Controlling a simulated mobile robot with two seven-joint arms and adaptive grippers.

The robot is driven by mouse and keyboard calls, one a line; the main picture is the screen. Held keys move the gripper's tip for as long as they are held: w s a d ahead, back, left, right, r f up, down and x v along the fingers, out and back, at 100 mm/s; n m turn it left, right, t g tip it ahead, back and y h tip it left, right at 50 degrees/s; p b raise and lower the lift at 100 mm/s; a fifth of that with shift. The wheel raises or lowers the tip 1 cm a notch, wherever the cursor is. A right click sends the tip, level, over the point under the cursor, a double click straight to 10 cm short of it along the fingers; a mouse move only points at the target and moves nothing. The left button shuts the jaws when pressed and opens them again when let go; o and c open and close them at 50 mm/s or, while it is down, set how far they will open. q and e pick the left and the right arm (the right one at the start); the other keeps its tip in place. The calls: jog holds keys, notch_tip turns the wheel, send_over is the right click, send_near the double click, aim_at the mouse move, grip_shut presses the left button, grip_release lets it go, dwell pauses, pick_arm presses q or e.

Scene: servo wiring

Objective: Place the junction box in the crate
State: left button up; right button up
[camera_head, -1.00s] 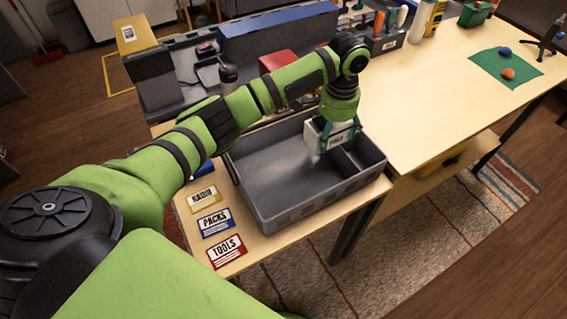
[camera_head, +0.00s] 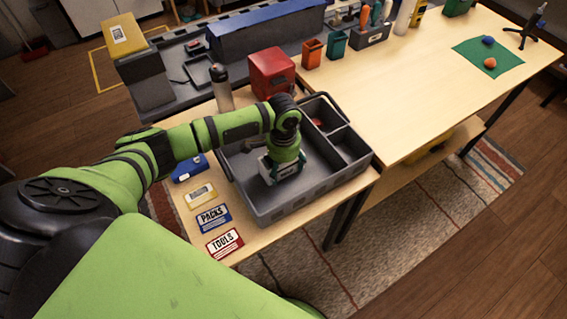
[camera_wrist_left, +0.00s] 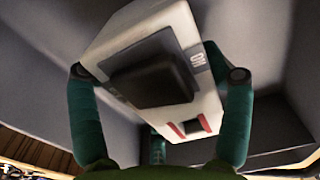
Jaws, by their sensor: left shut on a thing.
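The junction box (camera_head: 287,175) is white, and the wrist view shows the white box (camera_wrist_left: 200,105) with a dark square raised part and red marks. My left gripper (camera_head: 281,164) is shut on it; two teal fingers grip opposite sides in the left wrist view (camera_wrist_left: 160,74). The grey crate (camera_head: 300,205) stands on the table end, with one large compartment and smaller ones at its right. The gripper and box are over or within the large compartment; I cannot tell whether the box touches the floor. My right gripper is not in view.
A small red item (camera_head: 318,122) lies in a rear right compartment. A blue item (camera_head: 190,168) and label cards (camera_head: 213,219) lie left of the crate. A bottle (camera_head: 222,88) and red box (camera_head: 271,73) stand behind. The table to the right (camera_head: 415,100) is mostly clear.

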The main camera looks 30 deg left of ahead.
pick_arm(q)
jog(key=o, duration=1.3)
jog(key=shift+f, duration=0.1)
notch_tip(320, 180, up, 12)
jog(key=shift+r+b, duration=0.15)
jog(key=shift+b, duration=0.45)
